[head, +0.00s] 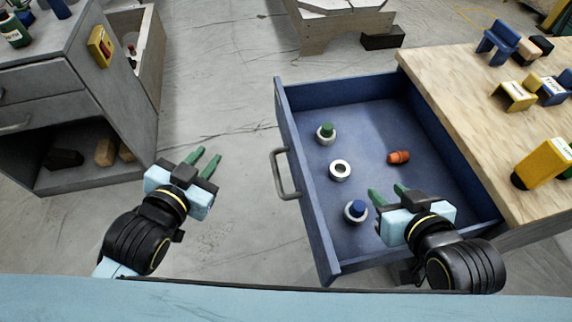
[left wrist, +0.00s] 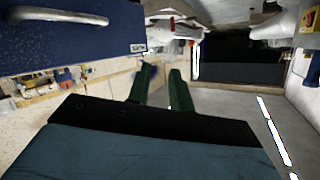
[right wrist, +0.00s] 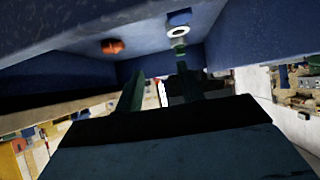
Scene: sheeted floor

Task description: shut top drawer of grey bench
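The grey bench (head: 95,50) stands at the left in the head view. Its front shows drawer fronts with a bar handle (head: 15,125) above an open shelf; these fronts look closed, though the left part is cut off. A blue drawer (head: 312,215) is pulled far out of the wood-topped bench at the right. Its bar handle (head: 284,174) faces left. My left gripper (head: 204,163) is open and empty, left of that handle and apart from it. My right gripper (head: 388,194) is open and empty, over the near part of the blue drawer.
The blue drawer holds green-topped (head: 326,133), white (head: 340,170) and blue-topped (head: 355,211) items and an orange piece (head: 398,157). A wood-lined box (head: 150,45) adjoins the grey bench. The wooden top (head: 455,95) carries several blocks. Floor (head: 225,80) between the benches is clear.

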